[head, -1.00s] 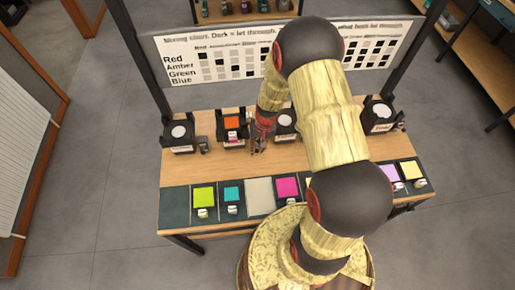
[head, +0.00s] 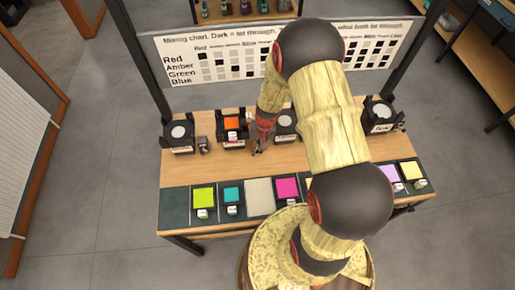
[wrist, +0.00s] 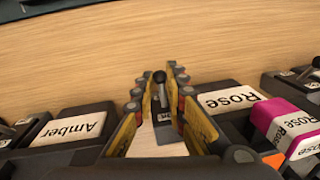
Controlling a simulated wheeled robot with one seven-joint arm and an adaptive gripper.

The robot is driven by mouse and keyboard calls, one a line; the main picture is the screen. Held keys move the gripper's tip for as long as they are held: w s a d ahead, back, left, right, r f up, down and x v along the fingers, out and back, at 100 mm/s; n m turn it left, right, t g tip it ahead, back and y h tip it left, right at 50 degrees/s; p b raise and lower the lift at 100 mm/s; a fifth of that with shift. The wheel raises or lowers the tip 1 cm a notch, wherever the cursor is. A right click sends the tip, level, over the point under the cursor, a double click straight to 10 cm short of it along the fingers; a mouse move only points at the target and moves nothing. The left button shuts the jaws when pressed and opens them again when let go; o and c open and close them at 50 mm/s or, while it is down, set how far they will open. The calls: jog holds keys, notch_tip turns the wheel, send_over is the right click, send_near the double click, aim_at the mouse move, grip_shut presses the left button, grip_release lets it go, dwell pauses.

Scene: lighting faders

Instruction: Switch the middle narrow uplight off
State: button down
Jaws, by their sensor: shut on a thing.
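A small toggle switch with a black ball-tipped lever (wrist: 160,77) stands upright in the middle of the wrist view, on a dark base with a partly hidden label. My gripper (wrist: 160,90) has its yellow-padded fingers on both sides of this lever and is shut on it. In the head view my gripper (head: 259,146) is low over the table, between the orange-topped uplight (head: 233,124) and the white-lensed uplight (head: 285,121). The fingers hide that switch in the head view. In the wrist view, an Amber-labelled housing (wrist: 76,128) is left and a Rose-labelled one (wrist: 230,98) right.
Another uplight (head: 180,135) with a switch (head: 203,145) stands at the left, and one (head: 380,115) at the right. Coloured gel squares, such as the lime one (head: 203,197), line the front edge. A mixing chart (head: 185,66) stands behind. My arm hides the table's right middle.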

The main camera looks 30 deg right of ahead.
jog(key=shift+f+t+b, duration=0.25)
jog(key=shift+t+b, duration=0.05)
jog(key=shift+b, duration=0.55)
jog(key=shift+t+h+b, duration=0.3)
jog(key=shift+b, duration=0.25)
jog(key=c, duration=2.1)
grip_release()
jog(key=r, duration=0.4)
jog(key=s+r, duration=0.1)
jog(key=r, duration=0.3)
jog(key=s+r, duration=0.1)
jog(key=r, duration=0.2)
jog(key=shift+s+d+r, duration=0.15)
jog(key=shift+d+r, duration=0.2)
jog(key=shift+r, duration=0.05)
